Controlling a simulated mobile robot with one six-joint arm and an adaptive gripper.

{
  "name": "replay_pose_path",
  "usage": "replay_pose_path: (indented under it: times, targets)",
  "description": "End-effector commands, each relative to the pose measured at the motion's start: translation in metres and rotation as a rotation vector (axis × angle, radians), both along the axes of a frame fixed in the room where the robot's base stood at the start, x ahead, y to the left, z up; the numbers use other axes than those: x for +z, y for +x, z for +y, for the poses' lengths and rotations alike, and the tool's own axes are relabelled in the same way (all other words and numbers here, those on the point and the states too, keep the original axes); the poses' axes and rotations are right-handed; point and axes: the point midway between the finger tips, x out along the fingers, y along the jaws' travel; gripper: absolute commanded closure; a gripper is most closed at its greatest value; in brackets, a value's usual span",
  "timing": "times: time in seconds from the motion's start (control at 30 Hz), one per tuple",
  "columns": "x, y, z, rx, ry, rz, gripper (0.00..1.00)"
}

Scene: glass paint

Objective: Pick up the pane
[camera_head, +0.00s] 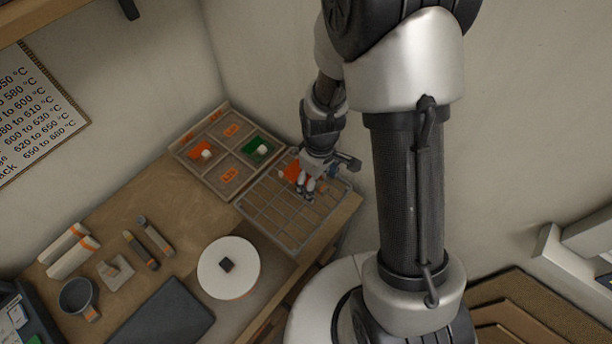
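A red-orange pane (290,171) shows at the far part of the wire rack (265,216), partly hidden behind my gripper. My gripper (306,191) points down over the rack, close to this pane's right side. Whether it touches anything, and whether its fingers are apart, is too small to tell. Another red-orange pane (196,148) with a white knob lies in a compartment of the wooden tray (183,158). A green pane (250,145) with a white knob lies in the tray's right compartment. The tray's other two compartments show only orange markings.
A round white turntable (228,278) with a dark centre stands in front of the rack. A dark mat (160,318), a grey cup (77,297), white rolls (72,254) and tools (140,250) lie at the left. The table between tools and tray is clear. Walls stand close behind.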

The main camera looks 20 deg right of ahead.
Motion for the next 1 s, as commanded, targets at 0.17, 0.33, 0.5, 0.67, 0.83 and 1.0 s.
replay_pose_path:
  times: [0.17,0.33,0.5,0.67,0.83,1.0]
  targets:
    - [0.0,0.0,0.0,0.0,0.0,0.0,0.47]
    - [0.0,0.0,0.0,0.0,0.0,0.0,0.54]
    - [0.0,0.0,0.0,0.0,0.0,0.0,0.54]
    - [0.008,0.0,0.0,0.0,0.0,-0.001,0.54]
    - [0.032,0.001,0.0,0.0,0.0,-0.004,0.54]
    - [0.076,0.002,0.0,0.0,0.0,-0.009,0.54]
